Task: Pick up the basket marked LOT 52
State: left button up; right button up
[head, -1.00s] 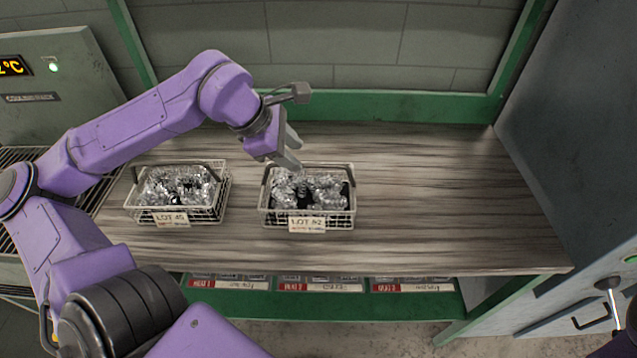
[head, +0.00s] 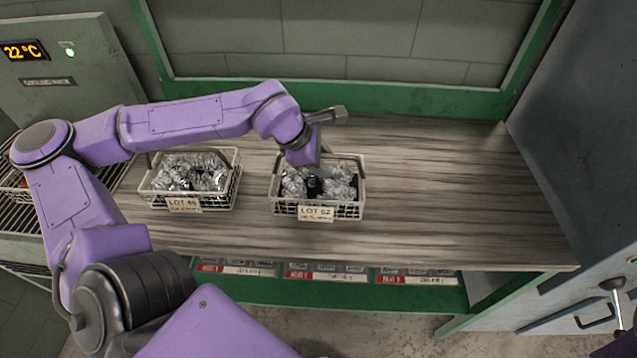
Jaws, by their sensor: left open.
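The basket marked LOT 52 (head: 340,211) stands upright on the wood-grain bench, a light wire basket filled with shiny coiled metal parts. Its label is on the front side. My left gripper (head: 314,170) is over the back part of this basket, pointing down, and open. Its fingers are largely hidden by its own body and blend with the contents, so I cannot tell whether they touch the handle. My right gripper is not in view.
A similar basket marked LOT 49 (head: 215,203) stands to the left, under my left forearm. The bench (head: 450,190) is clear to the right. A green frame rail (head: 420,100) runs along the back, and a grey cabinet (head: 590,130) bounds the right side.

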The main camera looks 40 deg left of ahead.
pick_arm(q)
jog(key=shift+f, duration=0.2)
jog(key=shift+c, duration=0.3)
grip_shut()
dwell(1.3)
